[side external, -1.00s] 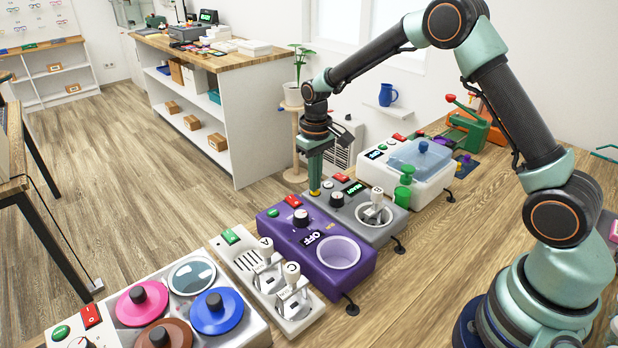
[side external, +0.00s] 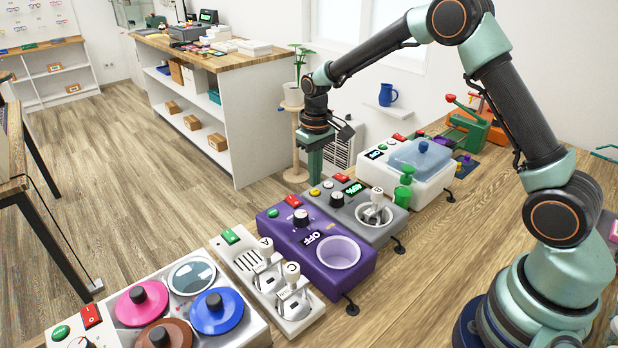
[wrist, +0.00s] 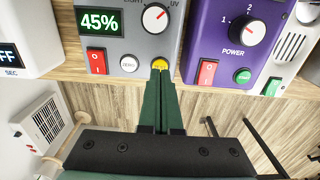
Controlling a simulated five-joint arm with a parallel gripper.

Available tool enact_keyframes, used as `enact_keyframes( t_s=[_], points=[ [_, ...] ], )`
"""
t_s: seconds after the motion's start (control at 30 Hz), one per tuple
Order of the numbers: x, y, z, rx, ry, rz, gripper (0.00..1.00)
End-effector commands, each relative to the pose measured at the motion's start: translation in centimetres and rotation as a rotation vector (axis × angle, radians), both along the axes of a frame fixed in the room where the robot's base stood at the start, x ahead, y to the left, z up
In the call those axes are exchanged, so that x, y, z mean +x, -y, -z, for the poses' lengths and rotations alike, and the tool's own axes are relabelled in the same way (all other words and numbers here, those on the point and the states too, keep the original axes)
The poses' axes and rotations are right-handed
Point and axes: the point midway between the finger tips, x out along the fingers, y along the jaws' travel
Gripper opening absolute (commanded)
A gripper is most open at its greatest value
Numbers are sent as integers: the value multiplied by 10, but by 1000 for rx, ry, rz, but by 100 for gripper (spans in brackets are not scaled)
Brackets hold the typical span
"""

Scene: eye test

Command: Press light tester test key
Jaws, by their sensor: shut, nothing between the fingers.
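The light tester is a grey box (side external: 375,231) on the bench, between a purple device and a white one. Its yellow key (side external: 315,192) also shows in the wrist view (wrist: 160,63), just beyond my fingertips. Its display (wrist: 100,22) is lit green and reads 45%. My gripper (side external: 314,178) is shut and empty. Its tips are beside and just above the yellow key, which shows uncovered in the side view.
The purple device (side external: 345,280) stands close on the near side. The white device with a clear blue lid (side external: 377,174) and a green pump-like part (side external: 404,190) stand on the far side. A pale device with two levers (side external: 236,262) lies nearer. Bare wooden bench (side external: 440,255) is at the right.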

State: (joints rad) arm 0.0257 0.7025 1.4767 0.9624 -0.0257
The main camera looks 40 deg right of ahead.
Motion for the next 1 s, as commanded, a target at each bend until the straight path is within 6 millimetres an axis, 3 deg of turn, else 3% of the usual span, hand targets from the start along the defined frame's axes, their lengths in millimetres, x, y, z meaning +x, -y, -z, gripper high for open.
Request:
enact_keyframes(
  t_s=[0.7, 1.0],
  points=[
    [0, 0, -53, 0, 2, 0, 0],
    [0, 0, -60, 0, 0, 0, 0]
  ],
)
